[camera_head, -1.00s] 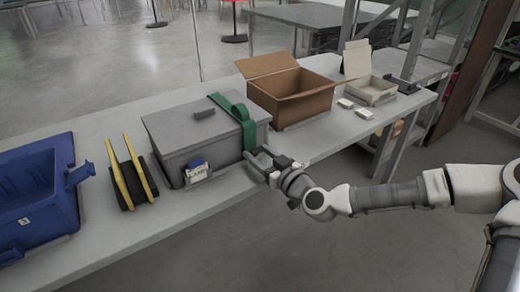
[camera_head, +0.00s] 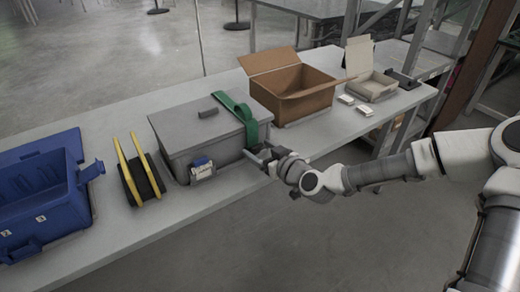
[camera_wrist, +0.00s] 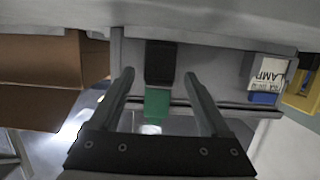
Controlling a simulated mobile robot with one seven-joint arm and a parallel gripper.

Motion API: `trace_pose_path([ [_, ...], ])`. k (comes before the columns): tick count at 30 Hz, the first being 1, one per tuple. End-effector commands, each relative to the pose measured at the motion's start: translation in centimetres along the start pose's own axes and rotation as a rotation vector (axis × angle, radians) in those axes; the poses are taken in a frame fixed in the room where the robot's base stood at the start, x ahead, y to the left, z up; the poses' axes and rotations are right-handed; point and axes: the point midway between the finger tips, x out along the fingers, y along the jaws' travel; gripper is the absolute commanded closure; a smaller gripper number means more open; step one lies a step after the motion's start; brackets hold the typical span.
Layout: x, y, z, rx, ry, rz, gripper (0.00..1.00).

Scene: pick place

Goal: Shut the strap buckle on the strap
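A green strap (camera_head: 240,112) runs over the lid of a grey lidded box (camera_head: 182,152) and down its front near the right end. In the wrist view, a dark buckle (camera_wrist: 160,62) sits on the box front, with the green strap (camera_wrist: 157,104) hanging from it. I cannot tell whether the buckle is shut. My gripper (camera_head: 254,154) is at the box's front right, by the strap. In the wrist view, my gripper (camera_wrist: 160,78) is open, with one finger on each side of the buckle and nothing held.
A small labelled item (camera_head: 202,170) is on the box front; it also shows in the wrist view (camera_wrist: 266,75). A yellow-and-black reel (camera_head: 140,168) and a blue bin (camera_head: 60,205) stand left. An open brown carton (camera_head: 290,95) and a small open box (camera_head: 368,88) stand right.

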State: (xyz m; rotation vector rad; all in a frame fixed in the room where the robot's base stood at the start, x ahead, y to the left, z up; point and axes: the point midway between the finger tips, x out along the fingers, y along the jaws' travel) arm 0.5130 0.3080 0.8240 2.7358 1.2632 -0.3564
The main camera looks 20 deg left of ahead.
Motion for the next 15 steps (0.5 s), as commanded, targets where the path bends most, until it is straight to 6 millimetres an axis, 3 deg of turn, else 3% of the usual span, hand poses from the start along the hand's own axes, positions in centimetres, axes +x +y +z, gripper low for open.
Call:
trace_pose_path([
  [9,-0.4,0.1,-0.1,-0.001,0.002,0.002,0.20],
  [15,-3.4,0.1,-0.3,-0.002,0.000,0.003,0.20],
])
